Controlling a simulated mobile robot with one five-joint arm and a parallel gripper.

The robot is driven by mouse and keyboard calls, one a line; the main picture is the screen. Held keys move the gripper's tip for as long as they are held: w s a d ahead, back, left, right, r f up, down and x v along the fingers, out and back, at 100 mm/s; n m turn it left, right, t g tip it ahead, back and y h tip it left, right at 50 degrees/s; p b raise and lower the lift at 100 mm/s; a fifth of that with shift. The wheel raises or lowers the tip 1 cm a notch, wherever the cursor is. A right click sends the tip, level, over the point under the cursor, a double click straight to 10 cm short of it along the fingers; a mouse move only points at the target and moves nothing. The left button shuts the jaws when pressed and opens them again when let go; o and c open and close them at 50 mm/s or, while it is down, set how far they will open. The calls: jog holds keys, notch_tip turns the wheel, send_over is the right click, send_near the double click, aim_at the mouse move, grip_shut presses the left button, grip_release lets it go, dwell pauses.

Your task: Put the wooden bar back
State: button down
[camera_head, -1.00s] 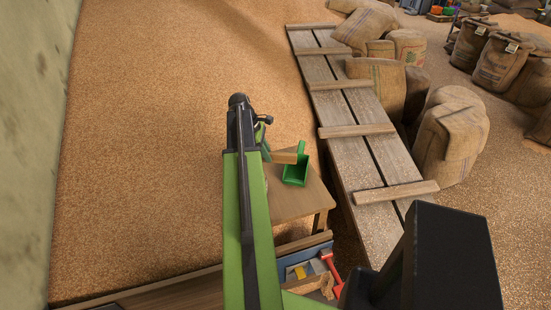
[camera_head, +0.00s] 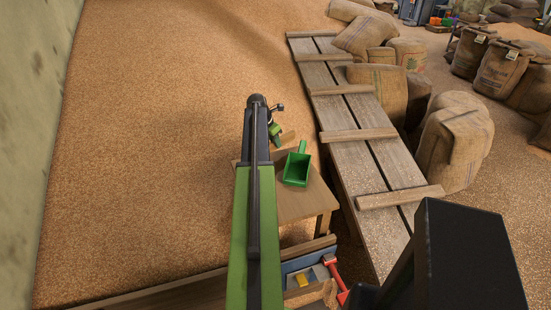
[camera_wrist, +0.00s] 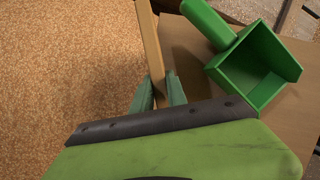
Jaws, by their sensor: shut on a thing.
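The wooden bar (camera_wrist: 152,45) is a narrow, light brown strip held between the two green fingers of my gripper (camera_wrist: 160,92). In the wrist view it runs from the fingers up to the top edge, over the left side of the small wooden table. In the head view my gripper (camera_head: 275,132) is partly hidden by my arm, and a short piece of the bar (camera_head: 287,137) shows to its right, near the table's far edge. I cannot tell whether the bar touches the table.
A green scoop (camera_head: 297,170) stands on the small wooden table (camera_head: 312,202), close right of the bar; it also shows in the wrist view (camera_wrist: 258,65). Grain surrounds the table's far and left sides. A plank walkway (camera_head: 350,115) and sacks (camera_head: 453,140) lie right. A blue box (camera_head: 312,262) with tools is in front.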

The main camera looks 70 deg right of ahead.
aim_at(275, 148)
jog(key=shift+f, duration=0.15)
notch_tip(275, 148, down, 4)
jog(key=b, duration=0.3)
jog(key=shift+b, duration=0.35)
jog(key=shift+r, duration=0.25)
jog(key=shift+f, duration=0.25)
jog(key=c, duration=1.3)
grip_release()
jog(key=shift+r, duration=0.1)
